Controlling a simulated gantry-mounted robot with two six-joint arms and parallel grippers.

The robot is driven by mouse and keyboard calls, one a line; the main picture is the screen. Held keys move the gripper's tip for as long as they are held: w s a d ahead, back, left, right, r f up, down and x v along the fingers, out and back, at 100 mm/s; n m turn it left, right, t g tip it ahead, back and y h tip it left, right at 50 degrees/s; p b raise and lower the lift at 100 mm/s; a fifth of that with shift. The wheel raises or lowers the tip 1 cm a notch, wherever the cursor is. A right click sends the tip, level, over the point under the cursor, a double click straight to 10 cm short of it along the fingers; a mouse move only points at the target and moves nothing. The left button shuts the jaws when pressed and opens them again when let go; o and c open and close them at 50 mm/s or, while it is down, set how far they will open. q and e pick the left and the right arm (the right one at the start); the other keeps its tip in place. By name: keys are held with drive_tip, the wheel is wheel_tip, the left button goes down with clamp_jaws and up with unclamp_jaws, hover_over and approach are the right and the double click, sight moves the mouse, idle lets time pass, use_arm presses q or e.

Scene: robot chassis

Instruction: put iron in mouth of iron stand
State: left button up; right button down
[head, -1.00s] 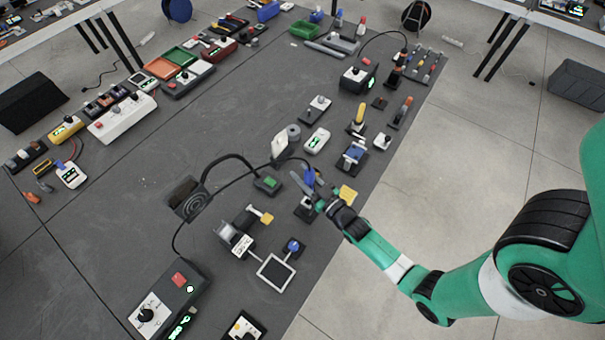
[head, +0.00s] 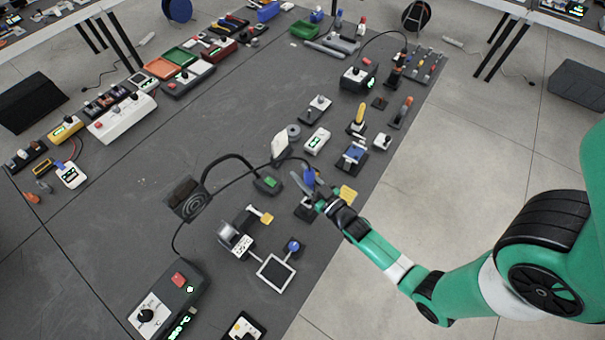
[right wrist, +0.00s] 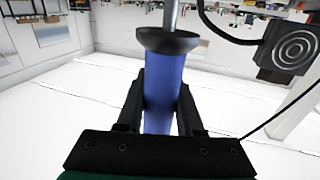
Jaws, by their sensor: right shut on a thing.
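The soldering iron has a blue handle (right wrist: 165,85) with a black collar and a metal shaft, seen close in the right wrist view. My right gripper (right wrist: 160,78) is shut around this handle, with one black finger on each side. In the head view my right gripper (head: 322,196) is over the right part of the mat, and the blue of the iron (head: 310,178) shows just past it. A small dark base (head: 304,211), seemingly the iron stand, sits just below and left of the gripper, partly covered. Its mouth cannot be made out. The iron's tip is out of the wrist view. My left gripper is not in view.
A yellow pad (head: 348,194) lies close to the right of the gripper. A fan-like extractor (head: 187,199) on a curved black arm stands to the left. A white-framed plate (head: 275,273) and a wire spool unit (head: 234,240) sit nearer. The mat's middle (head: 220,125) is clear.

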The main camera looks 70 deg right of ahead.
drive_tip(key=shift+f, duration=0.1)
drive_tip(key=shift+f+b, duration=0.35)
drive_tip(key=shift+b, duration=0.1)
wheel_tip(320, 180, down, 8)
drive_tip(key=b, duration=0.7)
drive_tip(key=shift+r, duration=0.25)
idle(1.5)
drive_tip(key=shift+c, duration=2.3)
unclamp_jaws()
drive_tip(key=shift+r, duration=0.1)
drive_tip(key=p+v, duration=0.1)
drive_tip(key=v, duration=1)
drive_tip(key=shift+s+a, duration=0.2)
drive_tip(key=shift+s, duration=0.05)
